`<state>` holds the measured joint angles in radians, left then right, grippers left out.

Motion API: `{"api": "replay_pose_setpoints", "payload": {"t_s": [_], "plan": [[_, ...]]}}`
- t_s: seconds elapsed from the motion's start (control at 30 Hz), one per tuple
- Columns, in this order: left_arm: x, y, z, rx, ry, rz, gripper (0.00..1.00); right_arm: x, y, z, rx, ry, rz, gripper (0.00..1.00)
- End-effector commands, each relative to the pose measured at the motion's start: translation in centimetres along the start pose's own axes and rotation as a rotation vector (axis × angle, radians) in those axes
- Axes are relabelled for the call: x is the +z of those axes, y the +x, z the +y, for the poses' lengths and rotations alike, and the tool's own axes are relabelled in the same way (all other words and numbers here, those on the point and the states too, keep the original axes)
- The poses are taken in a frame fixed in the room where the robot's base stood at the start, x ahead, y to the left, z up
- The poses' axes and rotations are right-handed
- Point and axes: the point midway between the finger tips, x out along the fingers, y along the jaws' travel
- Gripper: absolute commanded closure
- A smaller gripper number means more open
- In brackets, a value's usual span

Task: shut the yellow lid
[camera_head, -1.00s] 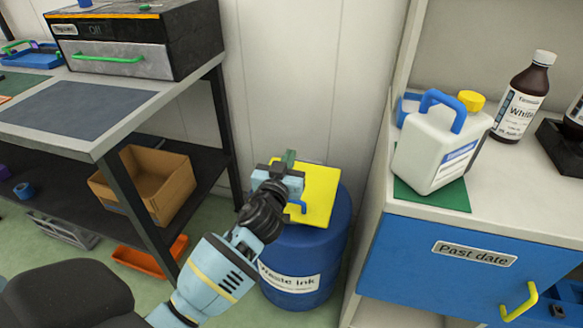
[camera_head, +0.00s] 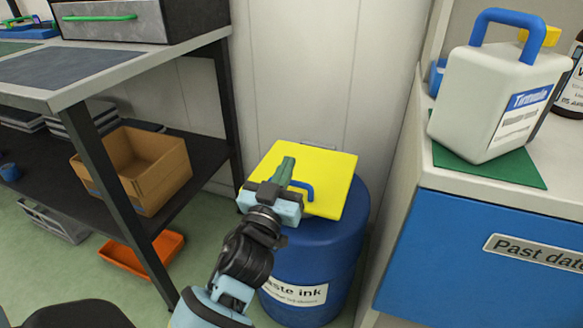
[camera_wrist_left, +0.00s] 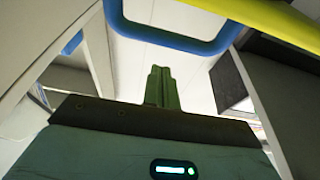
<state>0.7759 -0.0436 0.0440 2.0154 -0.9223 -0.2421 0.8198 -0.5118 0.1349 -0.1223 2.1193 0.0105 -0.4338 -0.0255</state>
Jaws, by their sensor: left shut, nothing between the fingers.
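The yellow lid (camera_head: 318,170) lies over the top of the blue waste ink drum (camera_head: 318,255); I cannot tell whether it sits flush. Its blue handle (camera_head: 303,190) stands up from the lid's face. My left gripper (camera_head: 286,165) is shut and empty, its green fingers in front of the lid and just left of the handle. It hides the lid's near left part. In the left wrist view, the shut fingers (camera_wrist_left: 160,85) point below the blue handle (camera_wrist_left: 180,42), with the yellow lid's edge (camera_wrist_left: 275,18) at upper right. Contact is unclear. My right gripper is not in view.
A metal bench (camera_head: 120,70) with a cardboard box (camera_head: 145,165) on its lower shelf stands left. An orange tray (camera_head: 145,255) lies below. A blue-fronted cabinet (camera_head: 470,255) with a white jug (camera_head: 495,100) stands right. A pale wall (camera_head: 320,75) is close behind the drum.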

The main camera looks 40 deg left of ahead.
Motion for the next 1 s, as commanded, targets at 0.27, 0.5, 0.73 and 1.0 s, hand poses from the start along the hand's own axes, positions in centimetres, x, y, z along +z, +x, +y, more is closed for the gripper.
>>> {"api": "replay_pose_setpoints", "payload": {"t_s": [0.27,0.5,0.73,1.0], "plan": [[2.0,-1.3,-0.1,-0.001,-0.001,-0.002,1.00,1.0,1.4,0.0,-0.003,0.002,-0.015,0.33],[3.4,-2.2,-0.1,-0.001,0.000,-0.002,1.00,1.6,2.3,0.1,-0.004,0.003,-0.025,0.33],[4.0,-2.5,-0.1,-0.003,0.001,-0.005,1.00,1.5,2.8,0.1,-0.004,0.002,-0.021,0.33],[4.3,-2.6,-0.2,-0.004,0.002,-0.014,1.00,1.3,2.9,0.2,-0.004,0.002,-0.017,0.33]]}}
